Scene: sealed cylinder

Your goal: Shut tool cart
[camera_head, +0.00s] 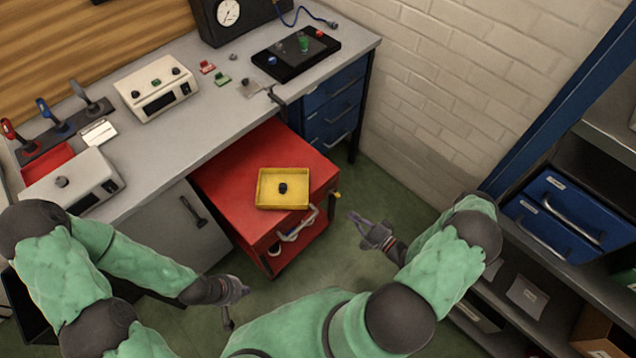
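The red tool cart (232,168) stands partly under the workbench, its front part sticking out past the bench edge. A yellow tray (262,205) with a small black knob-like part (283,188) sits on its top. A grey handle (298,226) is on the cart's front, with a shadowed gap below it. I cannot tell clearly whether a drawer is out. My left gripper (236,305) is in front of the cart, low and to the left, apart from it; its fingers look spread and empty. My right gripper (368,226) is right of the cart, open, empty and not touching it.
The grey workbench (185,135) carries two white instrument boxes, a black panel and small parts. Blue drawers (335,108) stand under its right end. A shelf rack with blue bins (565,215) is at the right. Green floor is free around the cart's front.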

